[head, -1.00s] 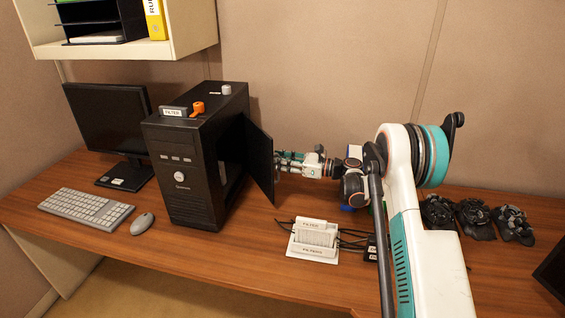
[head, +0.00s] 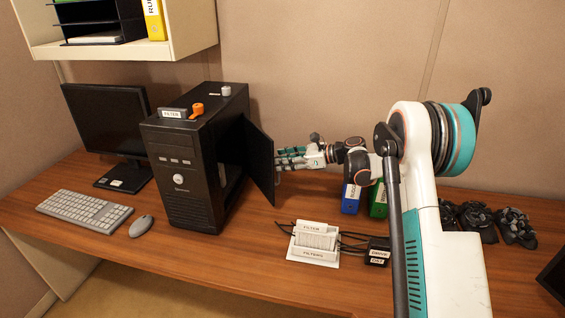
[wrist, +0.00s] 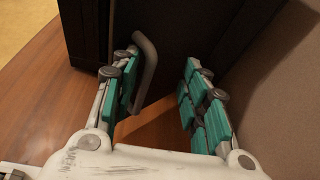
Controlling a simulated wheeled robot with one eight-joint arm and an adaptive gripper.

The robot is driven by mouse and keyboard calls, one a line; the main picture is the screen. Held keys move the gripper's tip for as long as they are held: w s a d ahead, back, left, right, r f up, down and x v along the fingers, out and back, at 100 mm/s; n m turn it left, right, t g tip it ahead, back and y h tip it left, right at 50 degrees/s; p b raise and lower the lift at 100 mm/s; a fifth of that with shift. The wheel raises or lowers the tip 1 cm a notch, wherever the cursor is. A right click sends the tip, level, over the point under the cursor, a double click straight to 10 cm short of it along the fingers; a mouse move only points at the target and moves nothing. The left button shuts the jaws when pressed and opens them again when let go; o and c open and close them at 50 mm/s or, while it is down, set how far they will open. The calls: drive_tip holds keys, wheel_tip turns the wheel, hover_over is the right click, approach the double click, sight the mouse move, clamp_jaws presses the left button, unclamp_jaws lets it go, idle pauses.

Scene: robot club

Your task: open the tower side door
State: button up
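The black computer tower (head: 185,180) stands on the desk. Its side door (head: 259,165) stands open, swung out to the right of the case. My gripper (head: 284,160) is on the right side of the door, its tips partly hidden behind the door's edge. In the wrist view my gripper (wrist: 160,88) is open, its teal-padded fingers well apart. A grey bar handle (wrist: 150,68) on the dark door panel (wrist: 195,35) lies between the fingers, close beside the left one. I cannot tell whether they touch.
A white filter box (head: 315,240) with cables and a black drive box (head: 377,252) lie in front of my arm. Blue (head: 351,198) and green (head: 378,202) boxes stand beneath it. A keyboard (head: 85,208) and mouse (head: 142,226) lie left of the tower.

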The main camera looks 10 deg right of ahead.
wheel_tip(320, 180, up, 9)
drive_tip(key=m+t+y, duration=0.1)
drive_tip(key=y, duration=0.1)
drive_tip(key=shift+w+a+t+y, duration=0.35)
drive_tip(key=shift+a+t+y, duration=0.05)
wheel_tip(320, 180, down, 8)
drive_tip(key=d+g+h, duration=0.1)
drive_tip(key=g+h, duration=0.1)
drive_tip(key=h, duration=0.1)
drive_tip(key=d+n, duration=0.1)
drive_tip(key=d, duration=1.4)
drive_tip(key=shift+w+d+b, duration=0.15)
drive_tip(key=shift+d+b, duration=0.2)
drive_tip(key=shift+d, duration=0.05)
